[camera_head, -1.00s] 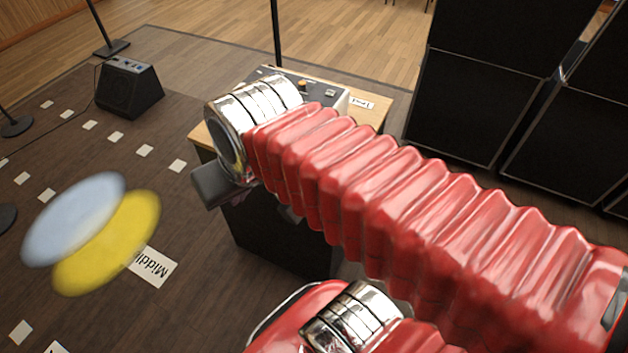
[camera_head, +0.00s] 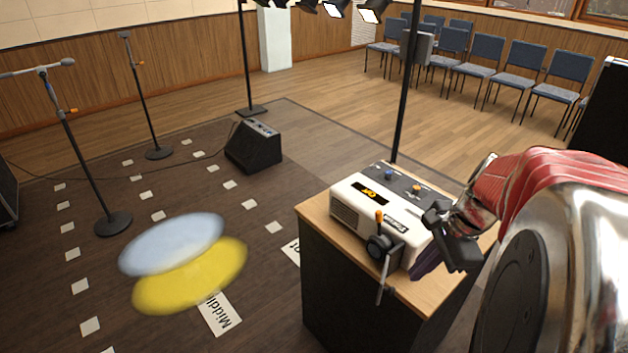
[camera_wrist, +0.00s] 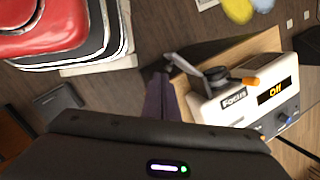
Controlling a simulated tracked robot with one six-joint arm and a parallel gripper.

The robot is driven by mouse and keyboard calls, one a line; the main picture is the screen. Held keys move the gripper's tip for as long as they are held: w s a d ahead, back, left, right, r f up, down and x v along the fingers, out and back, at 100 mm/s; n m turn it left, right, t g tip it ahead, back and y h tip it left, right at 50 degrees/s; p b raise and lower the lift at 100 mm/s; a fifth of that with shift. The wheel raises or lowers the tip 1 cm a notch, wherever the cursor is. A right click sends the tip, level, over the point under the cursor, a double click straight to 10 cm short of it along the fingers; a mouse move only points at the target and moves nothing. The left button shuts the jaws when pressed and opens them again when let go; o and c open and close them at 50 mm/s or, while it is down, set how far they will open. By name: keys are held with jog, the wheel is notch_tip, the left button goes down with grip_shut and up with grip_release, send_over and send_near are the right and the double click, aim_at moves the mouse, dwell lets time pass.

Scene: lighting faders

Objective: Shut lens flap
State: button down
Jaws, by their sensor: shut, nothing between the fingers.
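A white and grey lighting box (camera_head: 350,205) sits on a wooden-topped stand. Its front carries a dark round lens part (camera_head: 378,247), with an orange-tipped lever (camera_head: 379,217) above. A thin grey flap (camera_head: 383,281) shows nearly edge-on at the lens; I cannot tell how far it stands open. In the wrist view the flap (camera_wrist: 188,65) sticks out past the dark round part (camera_wrist: 216,74). My gripper (camera_head: 418,275) has purple fingers, shut and empty, just right of the lens. In the wrist view my gripper (camera_wrist: 160,76) is close beside the flap; contact is unclear.
The box has a "Focus" label (camera_wrist: 233,101) and an "Off" display (camera_wrist: 272,92). The wooden stand top (camera_head: 425,293) leaves little room around the box. A black pole (camera_head: 403,100) rises behind it. A floor speaker (camera_head: 254,146) and microphone stands (camera_head: 87,170) are farther left.

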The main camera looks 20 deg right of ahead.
jog(key=s+d+f+m+y, duration=0.1)
jog(key=s+d+f+m, duration=0.2)
jog(key=d+m, duration=0.3)
jog(key=shift+d+t, duration=0.3)
jog(key=shift+d, duration=0.3)
jog(key=shift+w+f, duration=0.1)
jog(key=shift+f, duration=0.05)
jog(key=w+a+f, duration=0.5)
jog(key=a+f, duration=0.1)
jog(key=f, duration=0.2)
jog(key=shift+w+f, duration=0.2)
jog(key=shift+f, duration=0.2)
jog(key=shift+d, duration=0.1)
